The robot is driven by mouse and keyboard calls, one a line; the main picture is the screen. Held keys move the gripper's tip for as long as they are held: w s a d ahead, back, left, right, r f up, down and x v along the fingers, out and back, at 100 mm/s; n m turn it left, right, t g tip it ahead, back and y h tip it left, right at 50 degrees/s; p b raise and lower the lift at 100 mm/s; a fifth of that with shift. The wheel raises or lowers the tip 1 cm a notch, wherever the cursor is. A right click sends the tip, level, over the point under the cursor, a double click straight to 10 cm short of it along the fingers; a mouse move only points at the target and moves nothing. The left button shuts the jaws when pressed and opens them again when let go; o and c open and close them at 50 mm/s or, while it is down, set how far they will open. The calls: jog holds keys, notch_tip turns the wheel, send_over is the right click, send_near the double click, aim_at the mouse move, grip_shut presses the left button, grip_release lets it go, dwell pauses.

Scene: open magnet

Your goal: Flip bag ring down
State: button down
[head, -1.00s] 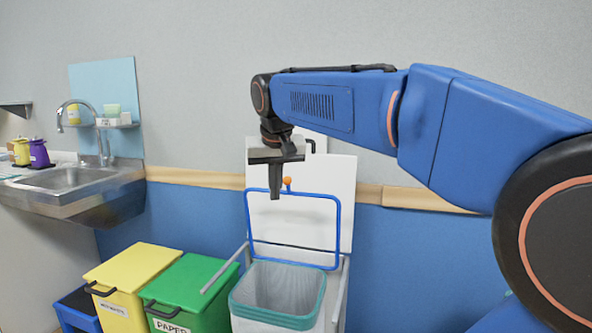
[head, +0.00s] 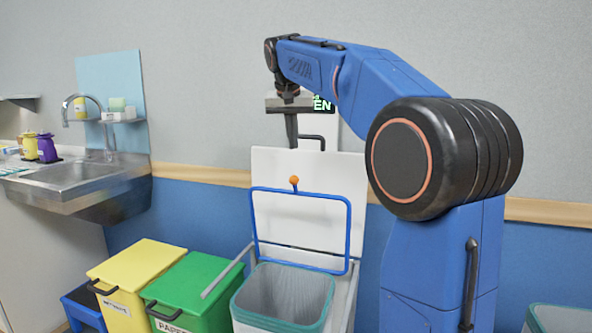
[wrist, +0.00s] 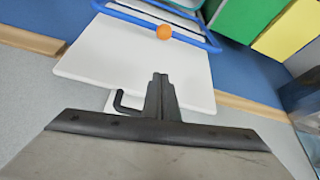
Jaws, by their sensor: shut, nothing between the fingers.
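The bag ring (head: 349,232) is a blue rounded frame with an orange ball (head: 295,180) at its upper edge. It stands upright against the raised white lid (head: 325,169) behind the lined bin (head: 285,292). In the wrist view the ring (wrist: 213,47) and orange ball (wrist: 164,32) are near the top edge, past the white lid (wrist: 140,75). My gripper (head: 293,146) points down, shut and empty, above the ring and near the lid's top edge. In the wrist view its fingers (wrist: 160,78) show in front of the lid, apart from the ring.
A black handle (head: 312,137) sticks up at the lid's top. A grey bar (head: 228,271) slants left of the bin. Green (head: 195,285) and yellow (head: 137,268) lidded bins stand left, with a sink (head: 85,175) beyond. The wall is close behind.

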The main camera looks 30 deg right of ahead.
jog(key=x, duration=1)
jog(key=shift+s+a+f, duration=0.1)
jog(key=shift+s+a, duration=0.45)
jog(key=shift+s, duration=0.25)
jog(key=shift+s+a+f, duration=0.1)
jog(key=shift+s+a, duration=0.45)
jog(key=shift+s, duration=0.3)
